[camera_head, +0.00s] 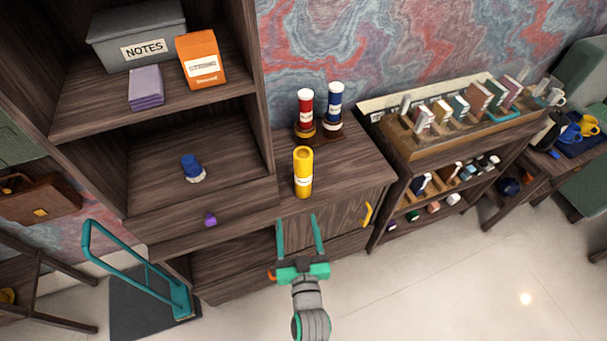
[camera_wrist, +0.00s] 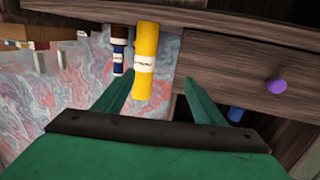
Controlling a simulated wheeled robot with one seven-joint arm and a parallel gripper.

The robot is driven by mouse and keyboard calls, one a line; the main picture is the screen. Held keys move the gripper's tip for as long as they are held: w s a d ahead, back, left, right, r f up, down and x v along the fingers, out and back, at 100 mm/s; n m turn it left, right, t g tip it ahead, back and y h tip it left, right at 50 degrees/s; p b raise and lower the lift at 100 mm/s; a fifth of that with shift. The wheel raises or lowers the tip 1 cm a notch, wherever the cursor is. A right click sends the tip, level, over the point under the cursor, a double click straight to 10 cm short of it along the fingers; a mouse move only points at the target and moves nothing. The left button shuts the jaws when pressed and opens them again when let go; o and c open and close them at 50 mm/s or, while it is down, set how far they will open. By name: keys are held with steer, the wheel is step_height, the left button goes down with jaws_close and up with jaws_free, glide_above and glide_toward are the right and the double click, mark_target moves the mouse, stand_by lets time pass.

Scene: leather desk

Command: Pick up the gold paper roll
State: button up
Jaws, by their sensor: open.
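The gold paper roll (camera_head: 303,172) is a yellow cylinder with a white label band. It stands upright on the dark wooden cabinet top (camera_head: 350,165), near its front edge. My gripper (camera_head: 296,216) is open and empty, in front of the roll, with its green fingers pointing toward it. In the wrist view, which looks upside down, the gold roll (camera_wrist: 146,48) appears between and beyond the fingertips of my gripper (camera_wrist: 159,77), closer to the left finger. I cannot tell the exact gap to it.
A red roll (camera_head: 305,110) and a blue roll (camera_head: 334,104) stand behind the gold one. A shelf unit with a grey NOTES box (camera_head: 138,38) rises at left. A purple knob (camera_head: 210,219) and a yellow handle (camera_head: 367,214) stick out in front. Open floor (camera_head: 450,285) lies at right.

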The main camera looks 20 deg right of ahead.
mark_target(305, 171)
steer(key=shift+t, duration=0.4)
steer(key=w+d+r, duration=0.2)
steer(key=w, duration=0.1)
steer(key=w+d+r, duration=0.1)
steer(key=w+d, duration=0.1)
steer(key=w, duration=0.1)
steer(key=w+d+r, duration=0.2)
steer(key=w, duration=0.1)
steer(key=shift+w+d+r, duration=0.1)
steer(key=shift+w+r, duration=0.25)
steer(key=shift+w, duration=0.05)
steer(key=x, duration=0.4)
steer(key=shift+w+d, duration=0.1)
steer(key=shift+w, duration=0.05)
steer(key=x, duration=0.6)
steer(key=shift+f, duration=0.15)
steer(key=c, duration=1.3)
steer(key=shift+o, duration=0.2)
